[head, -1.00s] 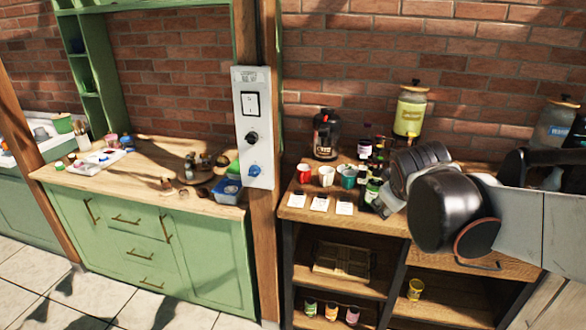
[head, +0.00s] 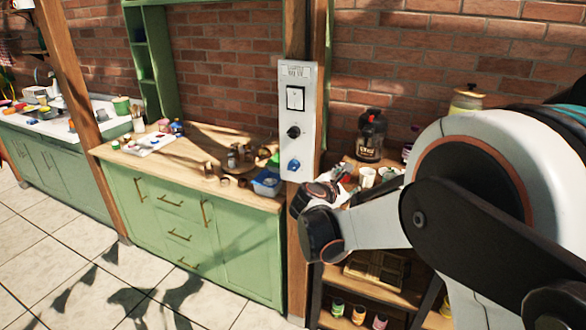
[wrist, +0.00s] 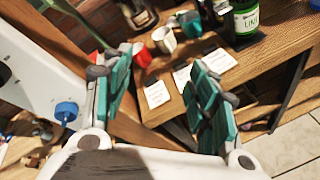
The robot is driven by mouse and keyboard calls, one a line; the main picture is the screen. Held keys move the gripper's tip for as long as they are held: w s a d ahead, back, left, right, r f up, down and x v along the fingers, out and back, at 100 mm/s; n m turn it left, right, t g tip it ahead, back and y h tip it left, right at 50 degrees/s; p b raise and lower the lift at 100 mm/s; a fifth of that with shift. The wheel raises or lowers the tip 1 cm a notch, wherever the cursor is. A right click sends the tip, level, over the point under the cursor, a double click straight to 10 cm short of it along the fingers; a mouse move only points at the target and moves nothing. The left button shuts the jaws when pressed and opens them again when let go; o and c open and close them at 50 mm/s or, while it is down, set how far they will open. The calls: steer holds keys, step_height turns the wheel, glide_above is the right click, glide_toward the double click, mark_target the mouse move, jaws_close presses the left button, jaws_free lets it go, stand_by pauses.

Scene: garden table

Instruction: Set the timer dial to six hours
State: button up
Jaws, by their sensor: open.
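A white control panel (head: 296,115) is fixed to a wooden post, with a rocker switch (head: 295,98), a black dial (head: 294,132) and, below it, a blue dial (head: 293,165). I cannot read from here which dial is the timer or where either points. In the wrist view, the panel (wrist: 40,75) is at the left edge, with the blue dial (wrist: 66,112) low on it, left of my gripper. My gripper (wrist: 158,65) is open and empty, its teal fingers apart and touching nothing visible. In the head view my arm's end is just right of and below the blue dial; the fingers are mostly hidden.
Right of the post, a wooden shelf carries cups (wrist: 163,40), white cards (wrist: 157,94) and a green bottle (wrist: 246,18). Left of the post, a green cabinet (head: 240,240) holds a blue tub (head: 266,183) and small items. The floor in front is clear.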

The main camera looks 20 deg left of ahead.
mark_target(292, 168)
steer(key=s+a+f+n+t+y, duration=0.1)
steer(key=s+a+n, duration=0.15)
steer(key=a, duration=0.45)
steer(key=s+a+f+n+t+y, duration=0.1)
steer(key=a+n+t, duration=0.1)
steer(key=a+n, duration=0.3)
steer(key=s+a+f+n+t, duration=0.1)
steer(key=s+a+f+n, duration=0.1)
steer(key=a, duration=0.6)
steer(key=w+b, duration=0.1)
steer(key=w, duration=0.3)
steer(key=w+b, duration=0.1)
steer(key=w, duration=0.4)
steer(key=w+b, duration=0.1)
steer(key=w, duration=0.3)
steer(key=shift+w+d+r, duration=0.2)
steer(key=shift+w+d, duration=0.1)
steer(key=c, duration=1.1)
